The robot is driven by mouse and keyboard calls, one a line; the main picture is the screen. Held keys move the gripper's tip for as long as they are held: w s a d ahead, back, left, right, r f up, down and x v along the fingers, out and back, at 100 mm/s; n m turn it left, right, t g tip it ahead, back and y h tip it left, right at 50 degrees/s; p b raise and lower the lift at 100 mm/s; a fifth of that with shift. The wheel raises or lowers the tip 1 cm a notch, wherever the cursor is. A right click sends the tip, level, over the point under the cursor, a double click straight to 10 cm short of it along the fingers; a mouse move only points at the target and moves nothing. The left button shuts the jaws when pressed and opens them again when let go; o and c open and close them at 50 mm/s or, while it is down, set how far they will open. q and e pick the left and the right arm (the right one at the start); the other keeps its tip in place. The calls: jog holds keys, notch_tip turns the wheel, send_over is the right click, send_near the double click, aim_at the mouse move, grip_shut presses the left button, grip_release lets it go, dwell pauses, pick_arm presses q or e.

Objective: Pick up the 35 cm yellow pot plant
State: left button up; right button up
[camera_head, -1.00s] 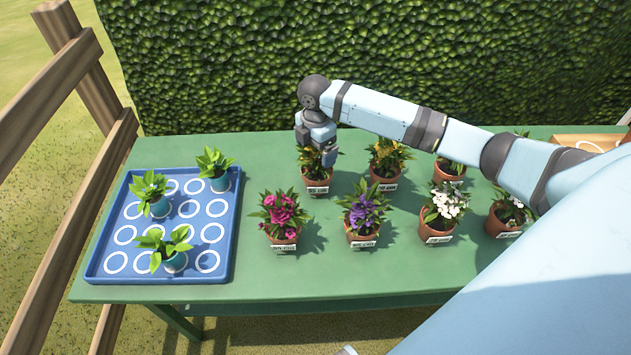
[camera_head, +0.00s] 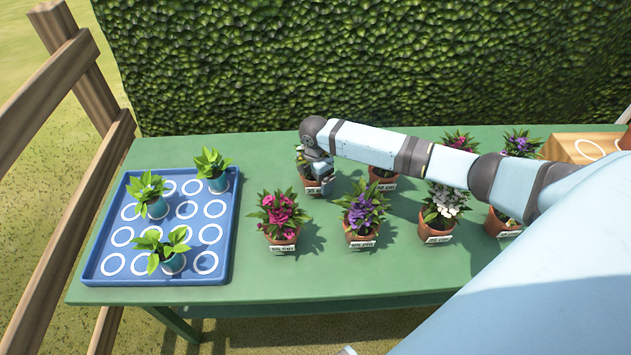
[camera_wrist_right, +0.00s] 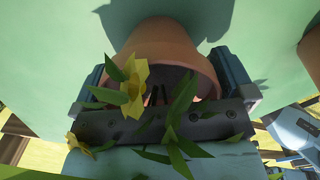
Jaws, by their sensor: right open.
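The yellow pot plant (camera_head: 311,187) stands in the back row of the green table, in a terracotta pot with a white label whose text is partly hidden. My right gripper (camera_head: 317,172) is lowered over it and hides most of its flowers. In the right wrist view, the pot (camera_wrist_right: 165,42) lies between the open fingers of the right gripper (camera_wrist_right: 166,85), one on each side. A yellow flower (camera_wrist_right: 134,88) and leaves show in front of the palm. Finger contact with the pot cannot be told. My left gripper is not in view.
Another back-row pot (camera_head: 383,175) is mostly hidden behind my right arm. Pots with pink (camera_head: 279,214), purple (camera_head: 362,215) and white flowers (camera_head: 447,203) stand in front. A blue tray (camera_head: 92,270) with three seedlings lies at left. A hedge (camera_head: 370,60) stands behind the table.

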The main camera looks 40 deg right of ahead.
jog(key=c, duration=0.7)
jog(key=shift+r, duration=0.1)
jog(key=shift+c, duration=0.9)
jog(key=shift+r, duration=0.1)
